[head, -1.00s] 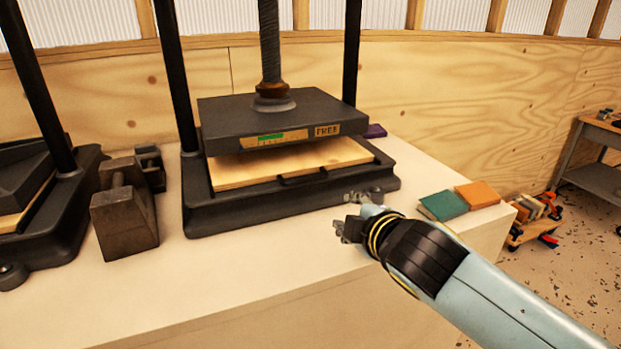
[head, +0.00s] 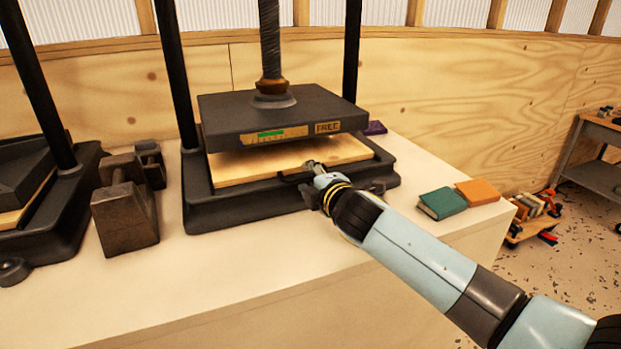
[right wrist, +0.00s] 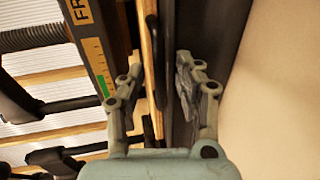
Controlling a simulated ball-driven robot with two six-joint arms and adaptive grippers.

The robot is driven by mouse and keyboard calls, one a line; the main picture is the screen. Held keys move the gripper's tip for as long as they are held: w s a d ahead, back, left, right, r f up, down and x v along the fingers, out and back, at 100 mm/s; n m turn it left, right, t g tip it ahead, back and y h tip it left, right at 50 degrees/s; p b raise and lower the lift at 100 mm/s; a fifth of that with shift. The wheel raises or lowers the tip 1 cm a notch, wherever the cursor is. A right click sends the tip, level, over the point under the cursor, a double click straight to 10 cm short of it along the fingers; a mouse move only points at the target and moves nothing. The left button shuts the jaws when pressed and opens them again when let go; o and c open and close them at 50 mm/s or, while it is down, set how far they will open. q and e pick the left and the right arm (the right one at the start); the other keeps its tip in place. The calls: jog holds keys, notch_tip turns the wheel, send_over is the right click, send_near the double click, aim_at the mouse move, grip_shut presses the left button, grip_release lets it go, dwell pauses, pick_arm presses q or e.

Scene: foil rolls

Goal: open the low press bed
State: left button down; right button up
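The low press bed (head: 240,168) is a pale wooden board in the black frame (head: 225,213) of the middle press, under a raised dark plate (head: 285,118) labelled FREE. A dark bar handle (right wrist: 158,55) on the board's front edge shows in the right wrist view. In the head view my gripper partly hides it. My right gripper (head: 309,181) is at the bed's front edge. In the right wrist view its fingers (right wrist: 158,85) are spread apart, with the handle ahead between them and not visibly gripped. My left gripper is in neither current view.
Dark iron weights (head: 125,215) stand left of the press, beside another press (head: 65,205). A teal book (head: 442,204), an orange book (head: 478,191) and a purple book (head: 375,128) lie to the right. The bench top (head: 200,275) in front is clear.

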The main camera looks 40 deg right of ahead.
jog(key=shift+w, duration=0.1)
grip_shut()
dwell(0.5)
